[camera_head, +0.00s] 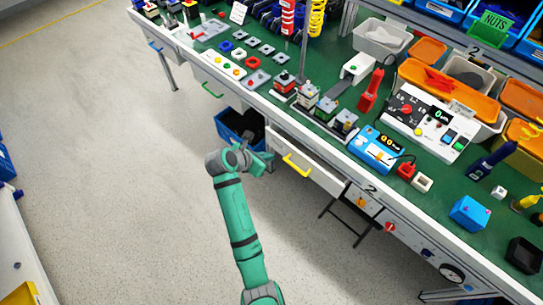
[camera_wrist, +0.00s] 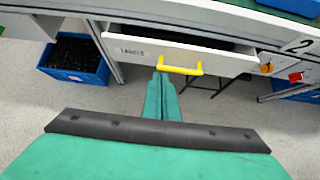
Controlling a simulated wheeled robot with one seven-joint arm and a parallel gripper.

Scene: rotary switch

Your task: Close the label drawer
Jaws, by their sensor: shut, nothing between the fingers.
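The label drawer (camera_head: 318,174) is under the workbench and pulled part-way out. In the wrist view its white front (camera_wrist: 200,58) carries a printed label at the left, and a dark strip of its inside shows above the front. Its yellow handle (camera_head: 297,166) is also in the wrist view (camera_wrist: 181,69). My gripper (camera_head: 263,161) is in front of the drawer, left of the handle in the head view. In the wrist view its closed green fingertips (camera_wrist: 160,76) are empty and appear at the handle's left end. I cannot tell whether they touch it.
A blue bin (camera_head: 236,130) with dark contents stands on the floor left of the drawer, also in the wrist view (camera_wrist: 76,58). Another drawer with a green handle (camera_head: 212,91) is farther left. A switch panel (camera_head: 375,213) is to the right. The floor in front is clear.

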